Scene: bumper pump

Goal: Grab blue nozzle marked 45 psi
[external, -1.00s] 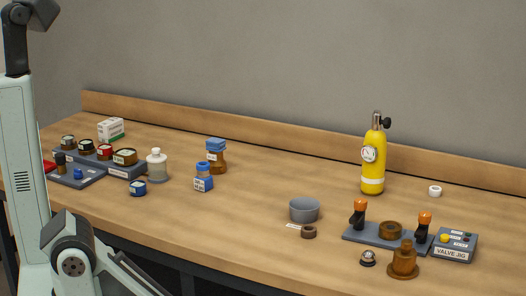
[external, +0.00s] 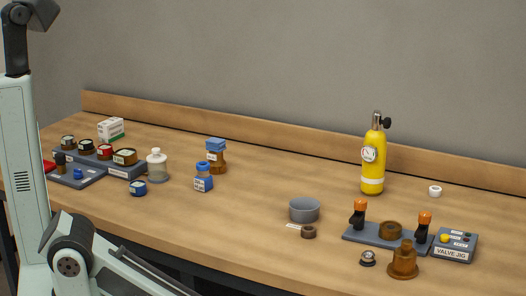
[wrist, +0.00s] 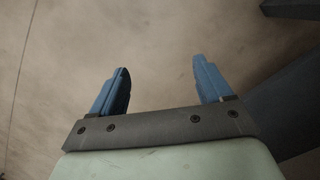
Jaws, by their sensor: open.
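A small blue piece (external: 78,174) stands on a dark grey plate (external: 95,177) at the left end of the bench; it may be the nozzle, but no marking on it is legible. Other blue items are a low round blue container (external: 138,188), a blue bottle (external: 203,182) with a white label, and a blue-capped amber bottle (external: 216,158). My gripper (wrist: 160,64) is open and empty in the wrist view, its two blue fingers apart above bare floor.
A rack of jars (external: 125,168) and a clear bottle (external: 157,168) stand at left. A grey bowl (external: 304,211), yellow cylinder (external: 373,165), clamp fixture (external: 370,238), valve jig box (external: 454,246) and brown fitting (external: 403,262) stand at right. The middle back of the bench is clear.

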